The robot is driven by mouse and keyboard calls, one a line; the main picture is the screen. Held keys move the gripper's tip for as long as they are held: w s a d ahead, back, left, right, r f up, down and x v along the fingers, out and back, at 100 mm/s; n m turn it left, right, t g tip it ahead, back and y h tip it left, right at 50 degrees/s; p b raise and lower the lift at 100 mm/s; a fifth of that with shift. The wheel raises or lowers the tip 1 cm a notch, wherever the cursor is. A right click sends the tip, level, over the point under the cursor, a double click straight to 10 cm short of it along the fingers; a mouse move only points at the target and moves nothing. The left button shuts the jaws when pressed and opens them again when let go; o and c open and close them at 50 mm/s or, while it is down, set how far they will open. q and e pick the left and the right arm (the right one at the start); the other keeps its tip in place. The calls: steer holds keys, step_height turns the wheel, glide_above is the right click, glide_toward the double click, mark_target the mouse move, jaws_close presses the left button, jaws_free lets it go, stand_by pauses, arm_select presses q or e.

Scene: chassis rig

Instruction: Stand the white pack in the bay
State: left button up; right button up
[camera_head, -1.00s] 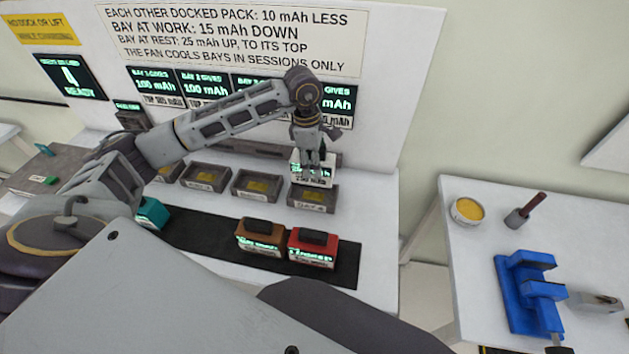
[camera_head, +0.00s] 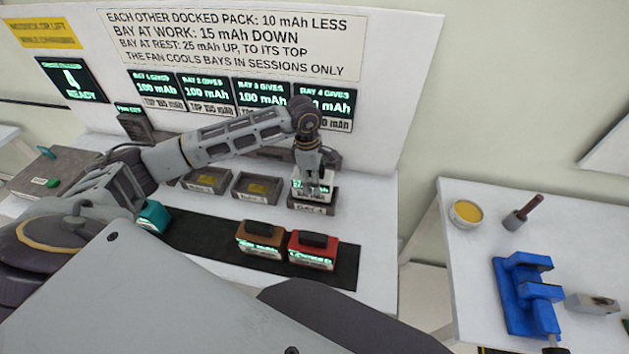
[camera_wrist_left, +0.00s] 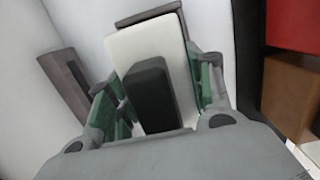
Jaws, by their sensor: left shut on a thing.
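The white pack (camera_head: 300,187) is upright at the rightmost bay (camera_head: 312,208), labelled bay 4, in the head view. Its lower part is at the bay's top; whether it rests on the bay floor cannot be told. My left gripper (camera_head: 314,182) comes down on the pack from above and is shut on it. In the left wrist view the white pack (camera_wrist_left: 160,45) with its dark handle (camera_wrist_left: 153,92) sits between the green-padded fingers (camera_wrist_left: 160,95). My right gripper is not in view.
Empty bays (camera_head: 256,187) stand to the left. A brown pack (camera_head: 258,240), a red pack (camera_head: 312,250) and a teal pack (camera_head: 153,217) are on the black mat (camera_head: 205,235) in front. A wall panel with signs (camera_head: 235,38) rises behind. A side table (camera_head: 465,270) stands at right.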

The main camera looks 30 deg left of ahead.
arm_select(q)
steer(key=shift+f, duration=0.5)
steer(key=shift+f, duration=0.15)
steer(key=o, duration=1.6)
steer(key=shift+c, duration=0.2)
steer(key=r, duration=0.3)
steer(key=r+b, duration=0.1)
steer(key=r, duration=0.3)
steer(key=a+r, duration=0.1)
steer(key=r, duration=0.2)
steer(key=shift+s+a+r+b, duration=0.1)
steer(key=shift+s+r+b, duration=0.05)
steer(key=shift+r+b, duration=0.25)
steer(key=shift+r, duration=0.65)
